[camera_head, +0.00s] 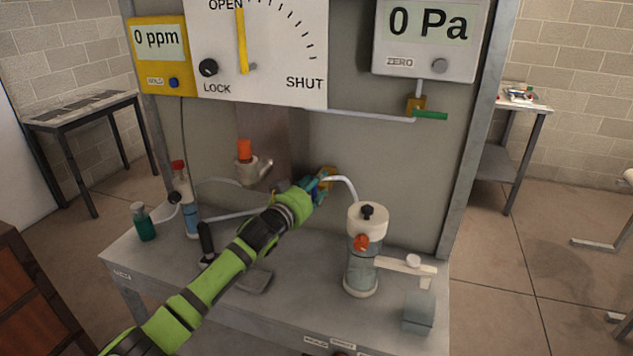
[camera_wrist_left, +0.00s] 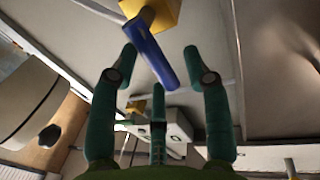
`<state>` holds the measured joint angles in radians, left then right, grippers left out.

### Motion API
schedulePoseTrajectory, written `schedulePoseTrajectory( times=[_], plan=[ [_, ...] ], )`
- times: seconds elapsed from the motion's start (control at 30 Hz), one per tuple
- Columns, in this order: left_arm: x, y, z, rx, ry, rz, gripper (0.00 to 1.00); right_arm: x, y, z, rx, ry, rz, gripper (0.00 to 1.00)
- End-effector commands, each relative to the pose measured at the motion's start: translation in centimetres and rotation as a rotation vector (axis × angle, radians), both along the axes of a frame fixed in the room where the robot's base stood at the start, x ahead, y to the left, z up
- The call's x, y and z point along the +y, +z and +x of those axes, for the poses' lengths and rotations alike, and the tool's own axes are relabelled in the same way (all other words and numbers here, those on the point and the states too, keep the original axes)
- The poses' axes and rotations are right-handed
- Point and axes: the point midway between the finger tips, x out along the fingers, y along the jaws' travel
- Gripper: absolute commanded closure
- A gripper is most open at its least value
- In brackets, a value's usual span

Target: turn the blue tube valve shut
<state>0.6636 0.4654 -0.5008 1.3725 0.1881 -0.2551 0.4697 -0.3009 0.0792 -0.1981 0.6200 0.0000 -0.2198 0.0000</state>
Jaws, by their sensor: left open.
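The blue valve handle (camera_wrist_left: 150,52) shows in the left wrist view as a slanted bar coming from a yellow valve body (camera_wrist_left: 158,14). My left gripper (camera_wrist_left: 160,56) is open, with one finger on each side of the handle; I see gaps rather than clear contact. In the head view the yellow valve body (camera_head: 327,174) sits on the back panel where the pale tube meets it. There my left gripper (camera_head: 312,187) is right at it and mostly hides the blue handle. My right gripper is not in view.
A clear canister with a white lid (camera_head: 367,218) stands just right of my gripper. An orange-topped fitting (camera_head: 245,160) is to the left. A green-handled valve (camera_head: 429,115) is higher on the right. The dial board (camera_head: 265,85) reads near OPEN. Bottles (camera_head: 145,222) stand at the bench's left end.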

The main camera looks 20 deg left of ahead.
Motion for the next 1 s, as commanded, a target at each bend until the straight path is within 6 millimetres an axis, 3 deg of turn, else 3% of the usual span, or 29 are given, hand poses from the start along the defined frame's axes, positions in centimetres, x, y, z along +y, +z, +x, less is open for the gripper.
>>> schedulePoseTrajectory(
  times=[0.43,0.5,0.57,1.0],
  plan=[
    [-0.24,0.01,0.82,0.0,-0.001,0.0,0.52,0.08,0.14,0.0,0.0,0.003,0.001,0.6],
    [-0.24,0.0,0.82,0.0,-0.001,0.0,0.8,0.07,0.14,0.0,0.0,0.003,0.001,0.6],
    [-0.23,0.0,0.81,0.0,-0.001,0.0,1.0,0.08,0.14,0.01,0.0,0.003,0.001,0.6],
    [-0.45,0.11,0.81,-0.002,-0.001,0.046,1.0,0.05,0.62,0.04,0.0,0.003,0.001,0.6]
  ],
)
